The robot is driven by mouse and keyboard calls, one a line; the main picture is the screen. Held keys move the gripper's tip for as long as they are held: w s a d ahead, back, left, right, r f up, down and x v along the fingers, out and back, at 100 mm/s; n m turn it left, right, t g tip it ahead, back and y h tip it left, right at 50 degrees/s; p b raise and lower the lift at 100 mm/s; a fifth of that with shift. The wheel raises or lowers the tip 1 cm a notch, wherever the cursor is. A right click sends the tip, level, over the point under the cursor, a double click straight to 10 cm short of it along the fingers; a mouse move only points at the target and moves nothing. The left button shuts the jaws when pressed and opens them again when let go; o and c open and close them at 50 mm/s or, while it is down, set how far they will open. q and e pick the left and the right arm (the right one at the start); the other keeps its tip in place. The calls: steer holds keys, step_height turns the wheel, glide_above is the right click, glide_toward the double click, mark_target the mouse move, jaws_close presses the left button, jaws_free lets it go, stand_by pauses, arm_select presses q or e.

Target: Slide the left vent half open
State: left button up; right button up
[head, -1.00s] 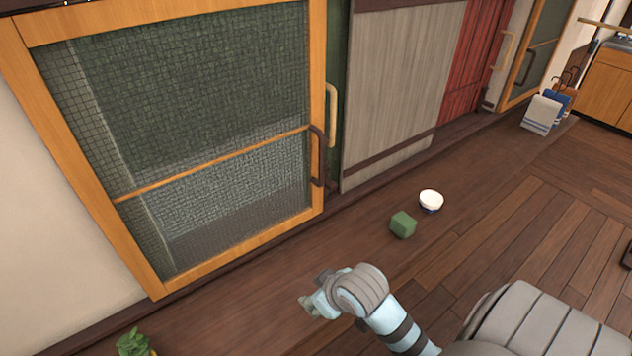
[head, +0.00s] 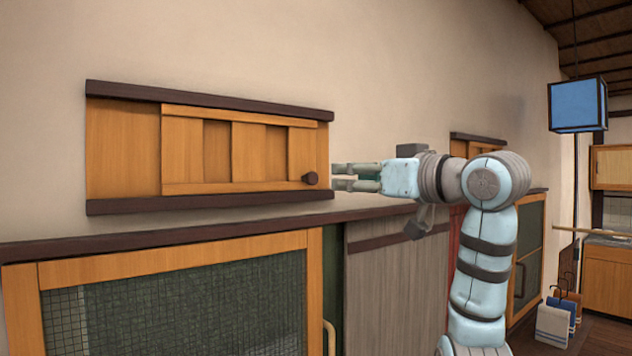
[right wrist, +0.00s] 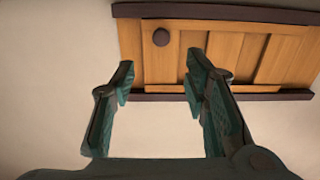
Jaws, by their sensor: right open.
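The left vent (head: 125,150) is a wooden wall panel between dark upper and lower rails. Its slatted sliding panel (head: 182,150) sits toward the right, with plain wood bare at the left. A round dark knob (head: 310,178) is on the panel's right end. My right gripper (head: 336,177) is open, its fingertips close to the knob, pointing left. In the right wrist view the knob (right wrist: 161,36) shows beyond and between the open fingers (right wrist: 160,80), with nothing between them; contact cannot be told. My left gripper is not in view.
A dark ledge (head: 180,234) runs below the vent, above a wood-framed mesh door (head: 180,262) and a grey panel (head: 390,290). A second vent (head: 480,138) is partly hidden behind my right arm. A blue lantern (head: 577,105) hangs at right. The wall around the vent is bare.

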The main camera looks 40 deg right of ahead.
mark_target(314, 177)
steer(key=w+p, duration=0.3)
steer(key=w, duration=0.9)
steer(key=shift+w+p, duration=0.1)
steer(key=shift+p, duration=0.3)
steer(key=shift+w, duration=0.35)
steer(key=shift+f, duration=0.1)
jaws_close()
